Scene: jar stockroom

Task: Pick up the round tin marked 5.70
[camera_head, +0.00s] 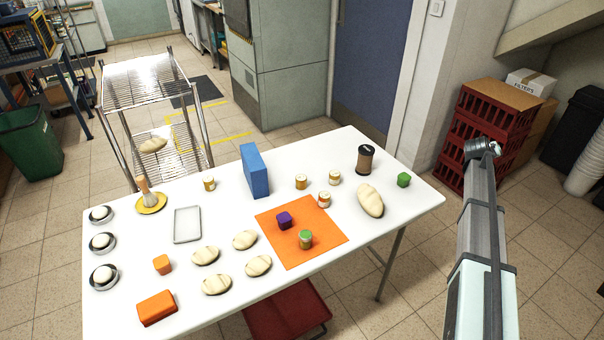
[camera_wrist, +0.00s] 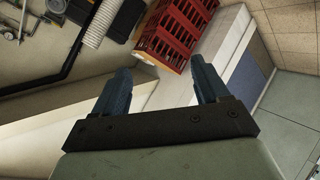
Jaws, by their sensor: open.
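Several small round tins or jars with pale labels stand on the white table: one at the back left (camera_head: 209,184), one right of the blue box (camera_head: 301,182), one further right (camera_head: 335,178) and one by the orange mat's corner (camera_head: 324,200). The marks on their labels are too small to read, so I cannot tell which is 5.70. My gripper (camera_wrist: 160,72) is open and empty in the wrist view, with the floor, wall and red crates beyond its fingers. The table is out of the wrist view. My arm is at the right of the head view, off the table.
The orange mat (camera_head: 271,241) bears a purple cube (camera_head: 285,220) and a green-topped jar (camera_head: 305,240).

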